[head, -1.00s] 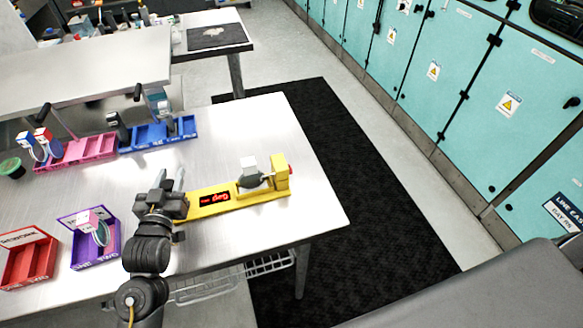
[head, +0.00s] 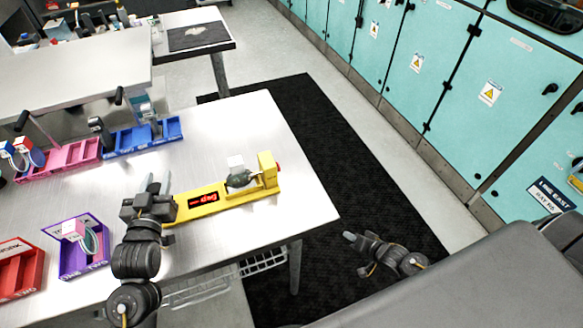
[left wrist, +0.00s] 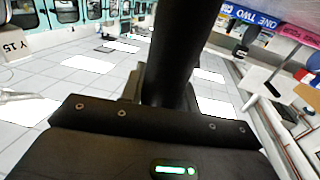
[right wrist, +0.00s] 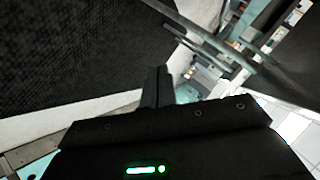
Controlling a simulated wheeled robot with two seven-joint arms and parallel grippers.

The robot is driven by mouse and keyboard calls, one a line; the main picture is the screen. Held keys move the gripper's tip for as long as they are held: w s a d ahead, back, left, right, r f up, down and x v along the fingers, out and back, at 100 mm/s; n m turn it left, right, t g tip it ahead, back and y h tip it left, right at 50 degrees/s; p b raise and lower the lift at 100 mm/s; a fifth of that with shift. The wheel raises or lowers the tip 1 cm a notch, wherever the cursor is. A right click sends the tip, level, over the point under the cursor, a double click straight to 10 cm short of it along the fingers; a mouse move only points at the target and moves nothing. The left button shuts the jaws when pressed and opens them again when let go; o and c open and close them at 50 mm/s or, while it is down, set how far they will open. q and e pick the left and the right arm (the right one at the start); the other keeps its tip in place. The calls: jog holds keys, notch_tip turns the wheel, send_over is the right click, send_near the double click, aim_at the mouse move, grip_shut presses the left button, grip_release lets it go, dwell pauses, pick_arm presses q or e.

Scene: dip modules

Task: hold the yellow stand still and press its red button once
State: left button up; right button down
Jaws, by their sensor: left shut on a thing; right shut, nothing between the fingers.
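The yellow stand (head: 234,196) lies on the near table with a red-lettered black label on its base. Its red button (head: 279,167) sits on the outer right face of the upright block (head: 266,168) at the right end. A dark rounded part with a white block rests on the stand beside the upright. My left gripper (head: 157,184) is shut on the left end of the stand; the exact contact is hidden. My right gripper (head: 350,238) is shut and empty, off the table's right edge, below and right of the button. The wrist views show neither stand nor button.
A purple bin (head: 84,262) and a red bin (head: 18,275) stand left of my left arm. Blue (head: 115,149) and pink (head: 60,164) bins line the table's back. A black mat (head: 330,150) covers the floor to the right.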

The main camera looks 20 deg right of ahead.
aim_at(278, 166)
jog(key=w+a+r+y, duration=0.2)
jog(key=r+y, duration=0.1)
jog(key=r, duration=0.7)
jog(key=w+a+r+m+t+y, duration=0.1)
jog(key=w+a+r+y, duration=0.1)
jog(key=r, duration=0.8)
jog(key=w+a+r+m+y, duration=0.1)
jog(key=r+y, duration=0.3)
jog(key=r, duration=0.7)
jog(key=shift+w+a+t, duration=0.4)
jog(key=shift+a, duration=0.2)
jog(key=shift+r, duration=0.1)
jog(key=x, duration=0.9)
jog(key=shift+w+a, duration=0.1)
jog(key=a, duration=0.3)
jog(key=shift+w+a, duration=0.15)
jog(key=shift+w, duration=0.1)
jog(key=shift+a, duration=0.6)
jog(key=shift+a, duration=0.1)
